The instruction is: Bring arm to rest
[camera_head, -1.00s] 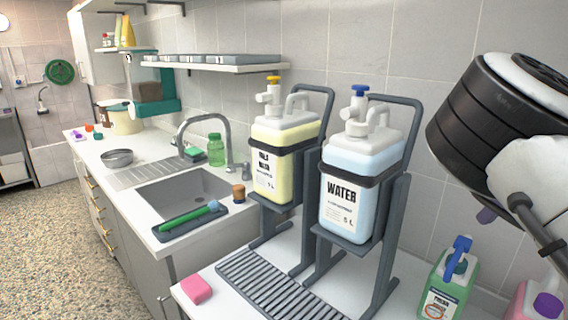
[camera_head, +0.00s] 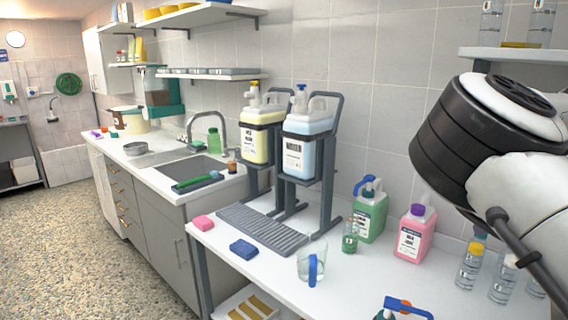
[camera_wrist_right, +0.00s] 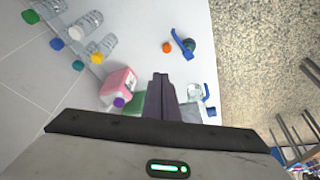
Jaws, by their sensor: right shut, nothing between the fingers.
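My right arm enters the head view from the right, a white link with a wide black ring, raised in front of the tiled wall. Its fingers cannot be made out in the head view. In the right wrist view my right gripper (camera_wrist_right: 163,85) has its two dark fingers together, with nothing between them. The fingers point over the white worktop (camera_wrist_right: 195,12), beside a pink bottle (camera_wrist_right: 120,85) and partly in front of a green one. My left gripper is in neither view.
On the worktop stand a pink bottle (camera_head: 415,233), a green bottle (camera_head: 370,215), a glass jug (camera_head: 310,262) and clear bottles (camera_head: 470,266). Two dispensers (camera_head: 305,145) stand on a rack behind. A blue spray head (camera_head: 405,308) shows at the front. Open floor (camera_head: 60,240) lies left.

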